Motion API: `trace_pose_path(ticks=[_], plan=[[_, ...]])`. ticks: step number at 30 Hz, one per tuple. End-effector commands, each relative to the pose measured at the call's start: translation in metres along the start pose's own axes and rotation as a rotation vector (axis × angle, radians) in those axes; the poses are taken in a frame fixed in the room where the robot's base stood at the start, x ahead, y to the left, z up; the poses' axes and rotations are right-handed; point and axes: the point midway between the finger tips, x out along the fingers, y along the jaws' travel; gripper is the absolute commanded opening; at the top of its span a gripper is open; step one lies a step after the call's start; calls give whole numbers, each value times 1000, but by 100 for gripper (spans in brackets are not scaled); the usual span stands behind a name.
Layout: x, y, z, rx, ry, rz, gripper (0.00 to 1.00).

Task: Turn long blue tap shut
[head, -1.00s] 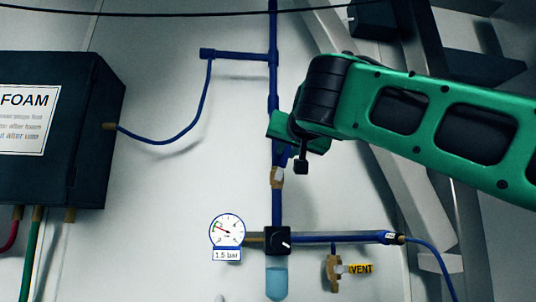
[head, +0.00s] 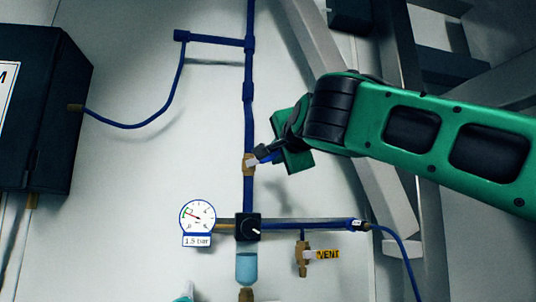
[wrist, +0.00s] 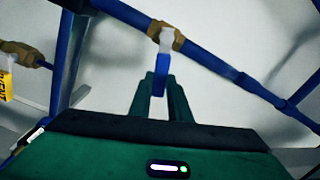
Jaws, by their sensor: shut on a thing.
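The long blue tap has a brass body (head: 249,165) on the vertical blue pipe. Its lever has a pale base and a blue end (head: 265,157), and it points right and slightly up, well across the pipe. In the wrist view the brass body (wrist: 165,32) is at the top and the blue lever end (wrist: 160,85) hangs down from it. My gripper (head: 274,154) is shut on the lever end, to the right of the pipe. In the wrist view my green fingers (wrist: 160,88) stand on either side of the blue end.
Below are a round gauge (head: 198,216), a black regulator knob (head: 248,227) and a brass vent valve (head: 303,258) with a yellow tag. A dark box (head: 40,110) hangs at the left. Grey beams (head: 345,120) stand behind my arm. The wall left of the pipe is mostly clear.

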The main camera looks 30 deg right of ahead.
Motion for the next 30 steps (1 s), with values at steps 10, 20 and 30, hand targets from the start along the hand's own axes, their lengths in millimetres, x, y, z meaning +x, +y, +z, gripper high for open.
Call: trace_pose_path(ticks=[10, 20, 30], plan=[[0, 18, 2, 236, 1, 5, 0], [0, 25, 3, 337, 3, 7, 0], [0, 26, 4, 349, 3, 9, 0]])
